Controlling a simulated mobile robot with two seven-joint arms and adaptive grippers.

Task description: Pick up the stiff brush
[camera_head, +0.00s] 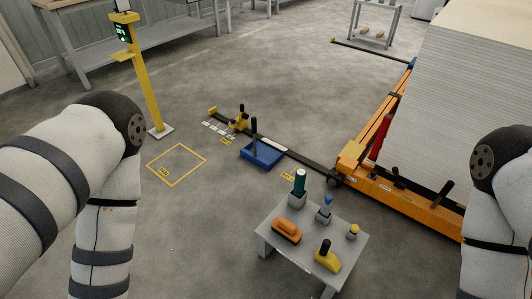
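A small grey table (264,247) stands low in front of me. On its left side lies an orange, rounded block with a darker lower edge (286,230), which could be the stiff brush. Near its front edge sits a yellow block with a black knob (327,256), which could also be the brush. No bristles can be made out on either. My arms show at the left and right edges, both apart from the table. Both grippers are outside the picture.
An orange frame (400,195) with a tall sheet stack (455,110) bounds the right. Floor left of the table is clear.

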